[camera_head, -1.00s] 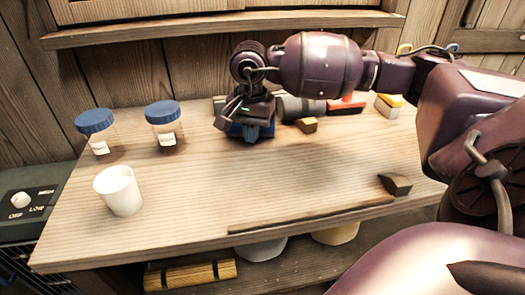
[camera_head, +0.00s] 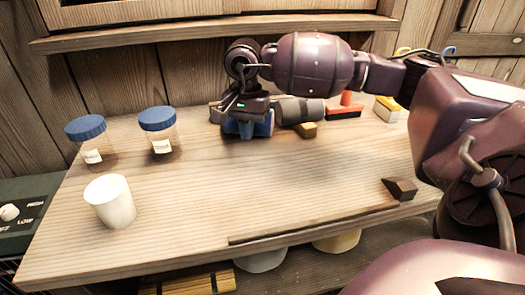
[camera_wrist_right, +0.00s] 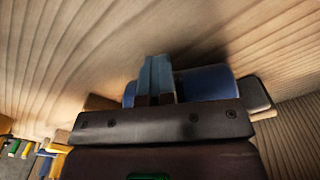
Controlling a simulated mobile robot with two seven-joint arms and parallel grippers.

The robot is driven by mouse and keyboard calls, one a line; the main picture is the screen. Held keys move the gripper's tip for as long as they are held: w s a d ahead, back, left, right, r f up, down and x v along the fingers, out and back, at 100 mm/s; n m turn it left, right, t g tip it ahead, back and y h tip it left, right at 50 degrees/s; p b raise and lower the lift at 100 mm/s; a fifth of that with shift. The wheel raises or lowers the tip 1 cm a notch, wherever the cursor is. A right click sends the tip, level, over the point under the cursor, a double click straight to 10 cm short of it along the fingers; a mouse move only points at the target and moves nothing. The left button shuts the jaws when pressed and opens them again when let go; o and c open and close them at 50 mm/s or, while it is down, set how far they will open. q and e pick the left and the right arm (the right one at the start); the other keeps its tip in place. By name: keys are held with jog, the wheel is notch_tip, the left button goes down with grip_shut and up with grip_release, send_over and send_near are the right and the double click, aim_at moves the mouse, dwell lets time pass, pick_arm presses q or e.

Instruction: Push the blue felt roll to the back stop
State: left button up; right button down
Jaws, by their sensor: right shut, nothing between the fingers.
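The blue felt roll (camera_head: 264,126) lies at the back of the wooden table, largely hidden behind my right gripper in the head view. In the right wrist view the blue roll (camera_wrist_right: 207,83) lies crosswise just beyond the fingers. My right gripper (camera_head: 245,131) points down at the roll's near side, with its fingers shut and empty. The fingertips also show in the right wrist view (camera_wrist_right: 157,75), overlapping the roll; I cannot tell whether they touch it. The back stop cannot be made out clearly behind the gripper. My left gripper is out of view.
A dark grey cylinder (camera_head: 300,110) and a small yellowish block (camera_head: 305,130) are right of the gripper. A red-and-black object (camera_head: 344,110) lies further right. Two blue-lidded jars (camera_head: 158,132) and a white cup (camera_head: 110,202) stand left. The table's middle is clear.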

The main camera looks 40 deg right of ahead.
jog(key=shift+w+d+r+b, duration=0.25)
jog(key=shift+w+d+b, duration=0.05)
jog(key=shift+w+d, duration=0.15)
jog(key=shift+w+d+r+b, duration=0.2)
jog(key=shift+w+d+b, duration=0.05)
jog(key=shift+w+d, duration=0.2)
jog(key=shift+w+f, duration=0.1)
jog(key=shift+w, duration=0.2)
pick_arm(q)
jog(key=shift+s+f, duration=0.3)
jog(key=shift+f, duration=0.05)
pick_arm(e)
jog(key=shift+a, duration=0.1)
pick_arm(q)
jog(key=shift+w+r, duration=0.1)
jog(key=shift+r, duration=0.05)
pick_arm(e)
jog(key=shift+s+a, duration=0.1)
